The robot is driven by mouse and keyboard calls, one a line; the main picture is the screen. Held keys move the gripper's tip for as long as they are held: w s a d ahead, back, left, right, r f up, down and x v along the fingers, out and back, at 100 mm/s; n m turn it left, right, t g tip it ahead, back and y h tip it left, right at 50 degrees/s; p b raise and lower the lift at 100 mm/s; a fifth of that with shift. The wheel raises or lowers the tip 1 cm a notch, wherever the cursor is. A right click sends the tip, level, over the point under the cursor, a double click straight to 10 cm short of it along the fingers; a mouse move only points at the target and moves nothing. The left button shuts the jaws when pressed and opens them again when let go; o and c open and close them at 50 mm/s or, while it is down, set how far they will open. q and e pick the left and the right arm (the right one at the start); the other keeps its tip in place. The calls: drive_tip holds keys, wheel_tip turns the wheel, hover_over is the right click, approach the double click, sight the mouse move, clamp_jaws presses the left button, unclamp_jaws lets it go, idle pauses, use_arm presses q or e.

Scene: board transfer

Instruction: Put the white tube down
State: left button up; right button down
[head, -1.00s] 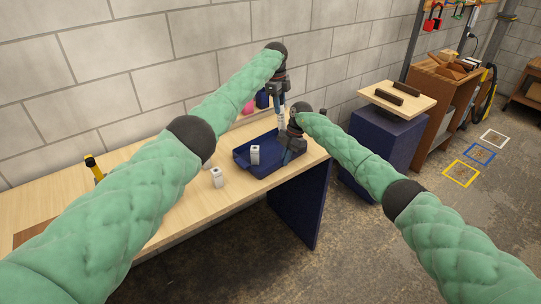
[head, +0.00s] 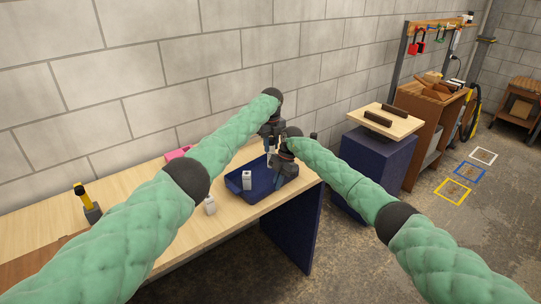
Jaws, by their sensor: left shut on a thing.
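My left gripper (head: 269,146) points down over the back of the blue tray (head: 236,187). It is shut on the white tube (head: 268,160), of which only a small pale part shows below the fingers. The tube's lower end is partly hidden by my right gripper and the tray, so I cannot tell whether it touches the tray floor. My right gripper (head: 283,171) is at the tray's right side, in front of the left one. Its fingers are dark against the tray and their opening cannot be made out.
A white block (head: 247,179) stands in the tray, and another white block (head: 210,205) stands on the wooden table (head: 142,183) left of it. A yellow-and-black tool (head: 87,202) stands at the far left. A blue pedestal (head: 375,165) with a wooden board (head: 384,121) stands to the right.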

sight(271, 152)
use_arm(q)
drive_tip(key=shift+f, duration=1.95)
drive_tip(key=o, duration=1)
drive_tip(key=shift+f, duration=0.1)
drive_tip(key=shift+o, duration=0.2)
wheel_tip(271, 152, up, 12)
drive_tip(key=shift+r, duration=0.1)
use_arm(e)
drive_tip(key=c, duration=1.6)
unclamp_jaws()
